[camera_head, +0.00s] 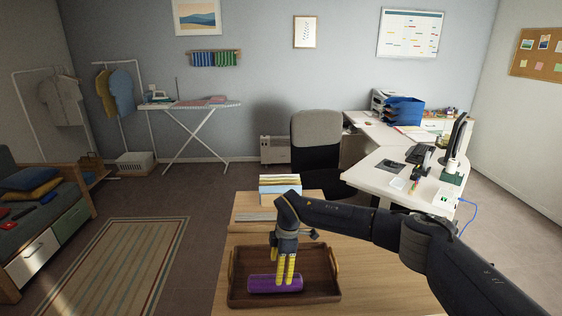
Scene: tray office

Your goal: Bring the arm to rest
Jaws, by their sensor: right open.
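My right arm reaches in from the lower right over a wooden table. My right gripper (285,278), with yellow fingers, points down over the brown wooden tray (318,262). The gripper is open. A purple cylinder (262,284) lies on its side in the tray, partly hidden behind the fingers. I cannot tell from this view whether the fingers touch it. My left gripper is not in view.
A stack of books or papers (280,183) stands on the table behind the tray. The table (375,290) is bare to the right of the tray, under my arm. A white desk (385,183) and an office chair (316,145) stand farther back.

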